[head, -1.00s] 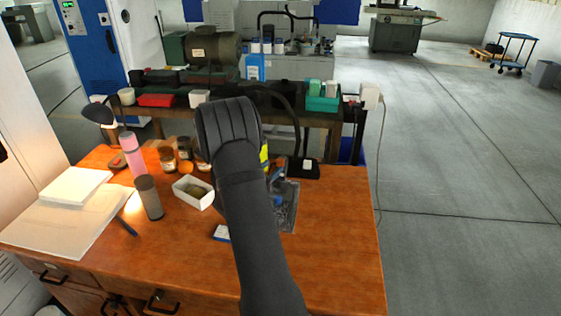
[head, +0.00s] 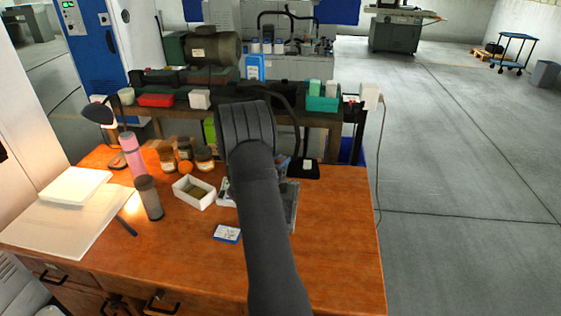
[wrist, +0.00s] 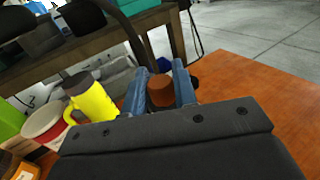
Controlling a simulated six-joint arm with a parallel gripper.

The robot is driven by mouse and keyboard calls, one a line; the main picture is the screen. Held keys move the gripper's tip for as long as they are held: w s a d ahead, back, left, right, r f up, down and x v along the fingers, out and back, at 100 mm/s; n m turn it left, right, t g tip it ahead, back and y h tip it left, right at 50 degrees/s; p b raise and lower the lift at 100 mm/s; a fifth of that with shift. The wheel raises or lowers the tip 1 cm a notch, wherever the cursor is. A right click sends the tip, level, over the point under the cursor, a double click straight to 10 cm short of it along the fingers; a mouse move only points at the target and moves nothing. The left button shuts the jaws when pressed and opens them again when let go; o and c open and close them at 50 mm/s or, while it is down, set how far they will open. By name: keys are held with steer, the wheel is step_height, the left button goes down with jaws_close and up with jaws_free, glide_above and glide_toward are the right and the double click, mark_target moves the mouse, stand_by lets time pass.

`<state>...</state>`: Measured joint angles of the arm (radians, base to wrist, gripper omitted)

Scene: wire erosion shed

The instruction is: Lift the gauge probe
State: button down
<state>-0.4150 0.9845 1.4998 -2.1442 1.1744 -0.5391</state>
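My gripper (wrist: 162,88) shows in the wrist view as a dark body with two blue fingers. A brown cylindrical piece (wrist: 162,91) lies between the fingers, close to both. I cannot tell whether they press on it, or whether it is part of the gauge probe. In the head view my dark arm hides the gripper and most of the grey tray (head: 293,202) on the desk. I cannot make out the gauge probe for certain in either view.
A yellow container (wrist: 95,100) and a red-and-white one (wrist: 45,122) stand left of the fingers. On the desk (head: 330,240) are a white bin (head: 193,193), brown jars (head: 167,158), a pink bottle (head: 132,155) and a grey cylinder (head: 148,198). The desk's right side is clear.

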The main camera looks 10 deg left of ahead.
steer(key=shift+r, duration=1.4)
steer(key=c, duration=1.2)
jaws_free()
steer(key=shift+s+a, duration=0.1)
steer(key=shift+s+a, duration=0.15)
steer(key=shift+s, duration=0.15)
steer(key=v, duration=1.6)
steer(key=shift+s+a, duration=0.1)
steer(key=shift+s, duration=0.2)
